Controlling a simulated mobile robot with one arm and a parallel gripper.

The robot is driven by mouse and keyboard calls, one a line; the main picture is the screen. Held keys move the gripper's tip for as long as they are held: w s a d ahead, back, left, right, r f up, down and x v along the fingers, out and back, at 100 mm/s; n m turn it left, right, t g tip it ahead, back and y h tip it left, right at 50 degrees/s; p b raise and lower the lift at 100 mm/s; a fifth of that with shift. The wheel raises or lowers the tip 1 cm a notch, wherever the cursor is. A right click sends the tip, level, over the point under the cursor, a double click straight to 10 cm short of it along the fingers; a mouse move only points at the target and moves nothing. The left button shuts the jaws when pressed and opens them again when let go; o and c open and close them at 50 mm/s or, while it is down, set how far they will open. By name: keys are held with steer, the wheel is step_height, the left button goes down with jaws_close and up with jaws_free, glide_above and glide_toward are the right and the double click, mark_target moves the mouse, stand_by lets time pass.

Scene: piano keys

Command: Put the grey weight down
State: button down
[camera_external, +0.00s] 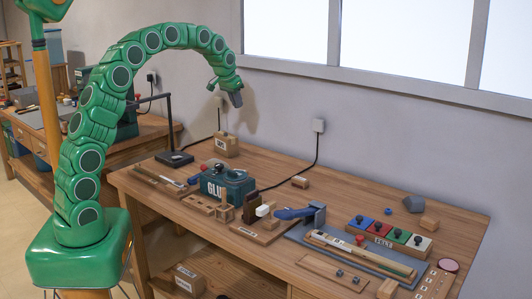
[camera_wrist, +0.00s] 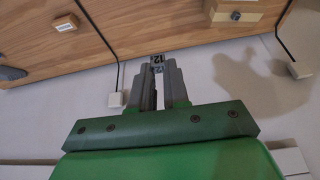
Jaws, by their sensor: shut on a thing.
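My gripper (camera_external: 236,98) is raised high above the wooden workbench (camera_external: 150,190), near the wall, at the end of my arched green arm. In the wrist view my gripper (camera_wrist: 158,70) has its two grey fingers shut on a small grey weight (camera_wrist: 157,60) marked "12". The weight sits between the fingertips, and most of it is hidden by them. In the external view it cannot be told apart from the grey fingers. It is clear of the bench top.
A green glue box (camera_external: 228,186), a wooden box (camera_external: 226,146) and a black stand (camera_external: 174,158) stand on the bench's left half. A blue-handled tool (camera_external: 295,213), a colored block row (camera_external: 390,237) and a grey faceted object (camera_external: 413,203) lie right. Bare wood shows toward the back.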

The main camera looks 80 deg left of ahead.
steer(key=s+a+f, duration=0.1)
steer(key=s+a, duration=1)
steer(key=shift+n, duration=0.3)
steer(key=w+a+f, duration=0.2)
steer(key=a+f, duration=0.1)
steer(key=f, duration=0.1)
steer(key=w+a+f, duration=0.2)
steer(key=a+f, duration=0.2)
steer(key=f, duration=0.1)
steer(key=w+a+f, duration=0.2)
steer(key=a+f, duration=0.1)
steer(key=f, duration=0.1)
steer(key=shift+a+f, duration=0.15)
steer(key=shift+a, duration=0.05)
steer(key=shift+w+a+f, duration=0.25)
steer(key=shift+a+f, duration=0.05)
steer(key=shift+a, duration=0.05)
steer(key=shift+a+f, duration=0.15)
steer(key=shift+f, duration=0.1)
steer(key=shift+w+f, duration=0.1)
